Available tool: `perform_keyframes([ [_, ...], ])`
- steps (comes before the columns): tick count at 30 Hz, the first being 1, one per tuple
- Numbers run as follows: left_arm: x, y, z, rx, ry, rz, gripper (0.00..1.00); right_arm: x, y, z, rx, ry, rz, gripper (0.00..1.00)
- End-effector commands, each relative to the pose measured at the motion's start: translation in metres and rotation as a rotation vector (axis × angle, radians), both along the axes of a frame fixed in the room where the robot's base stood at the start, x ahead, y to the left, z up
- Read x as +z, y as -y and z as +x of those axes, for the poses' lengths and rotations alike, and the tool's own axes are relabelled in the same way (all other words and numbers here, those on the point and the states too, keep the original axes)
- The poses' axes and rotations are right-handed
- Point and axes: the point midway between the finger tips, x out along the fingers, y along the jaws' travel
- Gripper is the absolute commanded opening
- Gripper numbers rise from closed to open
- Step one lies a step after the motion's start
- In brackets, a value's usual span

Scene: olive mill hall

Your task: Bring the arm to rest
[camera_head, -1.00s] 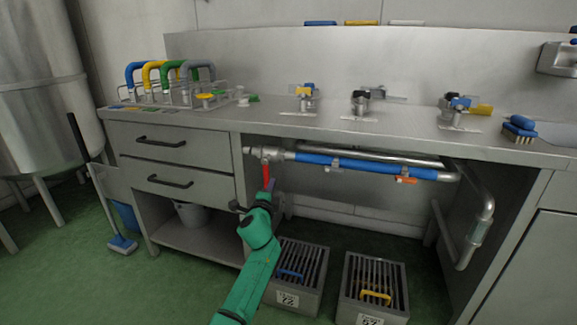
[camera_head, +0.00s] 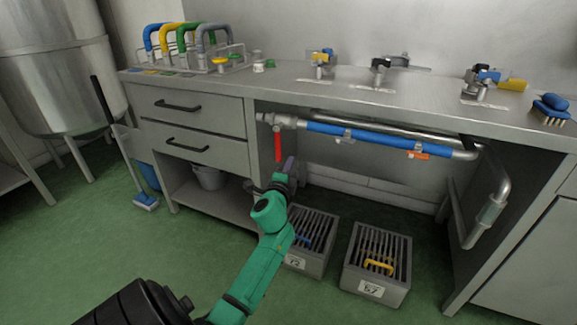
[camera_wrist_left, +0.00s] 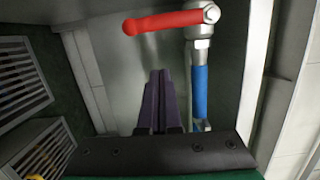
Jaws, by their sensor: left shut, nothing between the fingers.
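My left gripper (camera_head: 289,165) shows in the head view under the counter, with its arm coming up from the bottom. Its dark fingers are shut with nothing between them; they also show in the left wrist view (camera_wrist_left: 159,85). The red valve handle (camera_head: 279,146) hangs down from the left end of the blue pipe (camera_head: 365,139), just left of the fingertips and apart from them. In the left wrist view the red handle (camera_wrist_left: 165,21) lies across the top of the picture, square to the blue pipe (camera_wrist_left: 200,92), beyond the fingertips. My right gripper is not in view.
The steel counter (camera_head: 300,84) overhangs the pipe, with a drawer unit (camera_head: 190,143) on the left. Two grated floor boxes (camera_head: 312,264) (camera_head: 378,287) stand below to the right of my arm. Green floor (camera_head: 90,235) is open at the left.

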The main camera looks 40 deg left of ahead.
Motion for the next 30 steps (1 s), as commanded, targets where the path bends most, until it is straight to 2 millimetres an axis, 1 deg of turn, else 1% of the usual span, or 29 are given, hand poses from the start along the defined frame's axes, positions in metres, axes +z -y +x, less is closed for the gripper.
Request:
perform_keyframes([
  [1,0.001,0.005,-0.009,0.000,-0.001,-0.002,0.00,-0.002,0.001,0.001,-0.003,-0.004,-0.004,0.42],
  [4,0.000,0.011,-0.020,0.000,0.000,-0.001,0.00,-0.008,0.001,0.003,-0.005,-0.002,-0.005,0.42],
  [7,0.000,0.013,-0.024,0.001,0.001,-0.001,0.00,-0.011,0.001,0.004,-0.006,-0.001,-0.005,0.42],
  [13,-0.001,0.014,-0.024,0.002,0.000,-0.006,0.00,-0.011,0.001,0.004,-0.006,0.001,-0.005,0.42],
  [14,-0.003,0.014,-0.026,0.005,-0.001,-0.020,0.00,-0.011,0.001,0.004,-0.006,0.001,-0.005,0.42],
  [15,-0.009,0.016,-0.029,0.016,-0.005,-0.064,0.00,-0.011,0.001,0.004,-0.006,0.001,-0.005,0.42],
  [17,-0.030,0.023,-0.040,0.046,-0.022,-0.194,0.00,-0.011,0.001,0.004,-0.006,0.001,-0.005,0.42],
  [19,-0.070,0.041,-0.062,0.106,-0.074,-0.428,0.00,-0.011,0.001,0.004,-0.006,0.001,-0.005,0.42],
  [20,-0.090,0.053,-0.074,0.136,-0.107,-0.538,0.00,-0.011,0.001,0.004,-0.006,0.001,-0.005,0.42],
  [21,-0.115,0.070,-0.090,0.176,-0.159,-0.676,0.00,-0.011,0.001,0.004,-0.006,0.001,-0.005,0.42],
  [23,-0.146,0.097,-0.114,0.234,-0.242,-0.846,0.00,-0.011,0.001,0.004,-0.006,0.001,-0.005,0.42],
  [24,-0.163,0.114,-0.129,0.268,-0.293,-0.936,0.00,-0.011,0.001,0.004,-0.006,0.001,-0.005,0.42],
  [27,-0.192,0.152,-0.163,0.342,-0.419,-1.105,0.00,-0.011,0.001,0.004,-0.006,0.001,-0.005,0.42],
  [30,-0.210,0.184,-0.194,0.404,-0.530,-1.223,0.00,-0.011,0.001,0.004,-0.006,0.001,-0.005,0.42],
])
